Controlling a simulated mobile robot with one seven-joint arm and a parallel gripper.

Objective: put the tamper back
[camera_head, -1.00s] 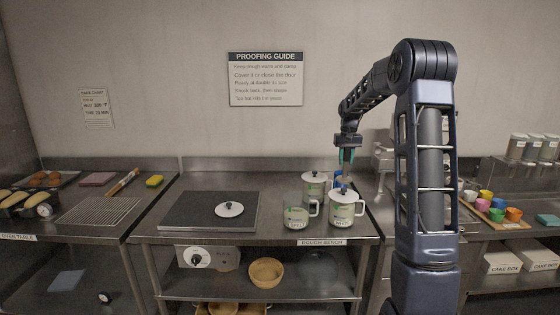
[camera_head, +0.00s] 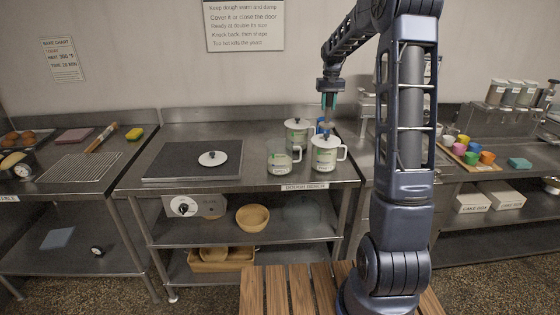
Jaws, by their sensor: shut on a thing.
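My gripper (camera_head: 328,105) has teal fingers and points down above the right end of the dough bench. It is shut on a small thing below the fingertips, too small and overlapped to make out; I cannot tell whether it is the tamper. No tamper is clearly visible elsewhere. Directly below is a white lidded mug-like jar (camera_head: 325,158) with a dark knob on its lid. I cannot tell whether the held thing touches that lid. A blue patch (camera_head: 321,127) shows just behind this jar, partly hidden.
A second lidded jar (camera_head: 296,134) and a lidless glass jar (camera_head: 279,159) stand close by. Coloured cups on a board (camera_head: 457,153) stand at right. The bench front between mat and jars is clear.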

